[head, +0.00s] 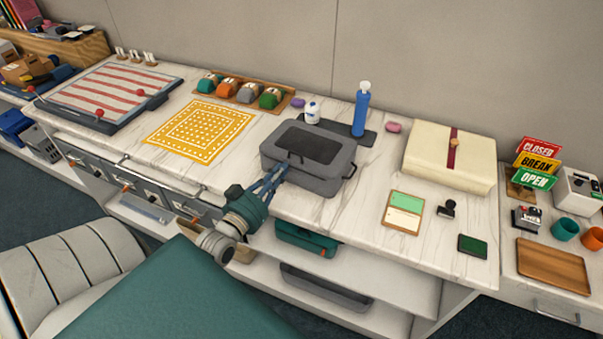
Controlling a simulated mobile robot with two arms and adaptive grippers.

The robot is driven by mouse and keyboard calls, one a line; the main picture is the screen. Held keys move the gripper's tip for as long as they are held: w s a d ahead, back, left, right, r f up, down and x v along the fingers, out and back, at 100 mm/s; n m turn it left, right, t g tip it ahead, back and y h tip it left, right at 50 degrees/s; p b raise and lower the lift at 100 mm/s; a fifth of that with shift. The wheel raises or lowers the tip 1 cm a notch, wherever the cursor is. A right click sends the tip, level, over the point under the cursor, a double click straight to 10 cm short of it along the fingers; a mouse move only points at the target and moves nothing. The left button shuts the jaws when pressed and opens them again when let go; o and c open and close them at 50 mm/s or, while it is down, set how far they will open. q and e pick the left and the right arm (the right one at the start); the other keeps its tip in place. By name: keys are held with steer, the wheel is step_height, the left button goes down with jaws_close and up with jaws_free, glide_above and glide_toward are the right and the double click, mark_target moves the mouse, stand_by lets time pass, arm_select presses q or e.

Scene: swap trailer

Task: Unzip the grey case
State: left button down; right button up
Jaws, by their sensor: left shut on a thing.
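The grey case (335,180) lies flat on the marble-look counter, with a darker panel on its lid and a small handle at its right end. Its lid is down. A small dark tab stands up at its front left edge. My left gripper (282,173) is at the front left side of the case, its fingers shut on what appears to be the zip pull. The fingers hide the pull, and how far the zip is open cannot be told. My right gripper is not in view.
A blue bottle (361,110) and a white bottle (312,112) stand behind the case. A cream box (449,165) with a red band is to the right. A yellow patterned cloth (200,130) lies to the left.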

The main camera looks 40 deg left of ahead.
mark_target(265, 156)
arm_select(q)
steer(key=a, duration=0.4)
steer(key=s+a+b, duration=0.1)
steer(key=a, duration=0.2)
steer(key=shift+a, duration=0.1)
steer(key=c, duration=1.9)
jaws_free()
steer(key=shift+c, duration=0.2)
steer(key=shift+o, duration=0.4)
steer(key=shift+s, duration=0.35)
steer(key=s+d, duration=0.1)
steer(key=s, duration=1)
steer(key=shift+s+d, duration=0.15)
steer(key=shift+d, duration=0.2)
